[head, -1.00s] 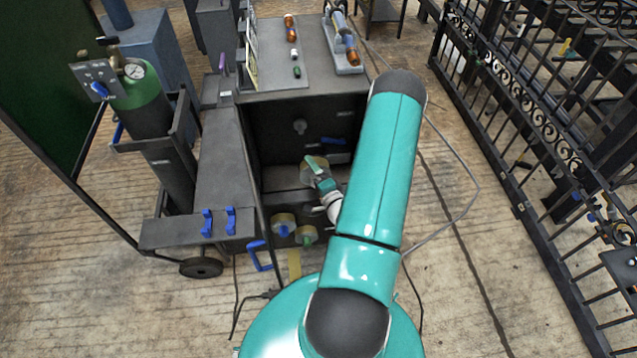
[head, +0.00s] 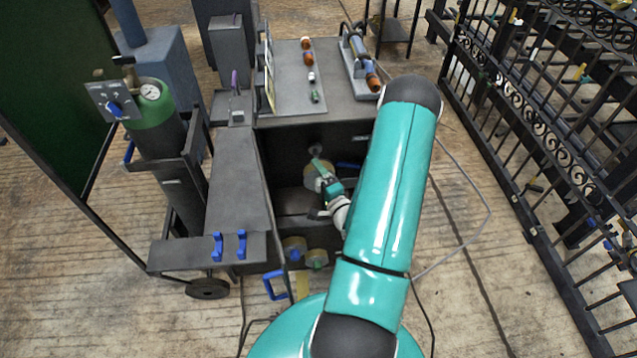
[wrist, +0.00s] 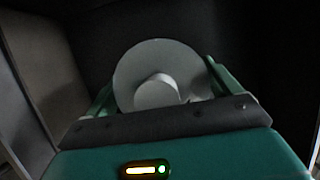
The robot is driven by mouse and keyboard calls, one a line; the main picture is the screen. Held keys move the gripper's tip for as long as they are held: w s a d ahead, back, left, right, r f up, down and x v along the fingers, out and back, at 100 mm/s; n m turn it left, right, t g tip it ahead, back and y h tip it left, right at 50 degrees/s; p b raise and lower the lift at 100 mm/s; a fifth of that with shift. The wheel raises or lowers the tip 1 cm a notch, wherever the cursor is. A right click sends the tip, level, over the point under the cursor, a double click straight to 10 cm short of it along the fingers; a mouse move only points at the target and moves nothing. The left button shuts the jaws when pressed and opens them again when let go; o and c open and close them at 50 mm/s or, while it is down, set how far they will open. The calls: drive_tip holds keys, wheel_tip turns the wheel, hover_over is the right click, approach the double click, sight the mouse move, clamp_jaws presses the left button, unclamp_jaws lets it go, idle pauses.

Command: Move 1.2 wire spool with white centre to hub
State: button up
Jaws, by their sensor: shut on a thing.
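The wire spool with the white centre shows in the wrist view as a pale disc with a white round core (wrist: 156,92). My gripper (wrist: 163,84) is shut on it, with a teal finger at each side. In the head view the spool (head: 311,179) is a tan disc inside the dark cabinet, partly covered by my gripper (head: 326,178). A pale round knob, which looks like the hub (head: 315,150), sticks out of the cabinet's back wall just above the spool. In the picture they nearly meet; I cannot tell the depth gap.
Two more spools, one blue-centred (head: 294,250) and one green-centred (head: 317,259), sit low at the cabinet front. A blue item (head: 349,165) lies inside on the right. The cabinet top (head: 285,75) holds small coloured parts. A gas cylinder cart (head: 175,150) stands left.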

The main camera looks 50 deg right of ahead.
drive_tip(key=shift+w+d+r, duration=0.15)
drive_tip(key=shift+w+d, duration=1.05)
drive_tip(key=shift+w, duration=0.25)
drive_tip(key=shift+w+d, duration=1.4)
drive_tip(key=shift+w, duration=0.3)
idle(2.4)
drive_tip(key=o, duration=1.1)
drive_tip(key=shift+s+f, duration=0.1)
drive_tip(key=shift+f, duration=0.1)
drive_tip(key=v, duration=1.3)
drive_tip(key=shift+s+a+r, duration=0.1)
drive_tip(key=shift+s+a, duration=0.1)
drive_tip(key=shift+s, duration=0.1)
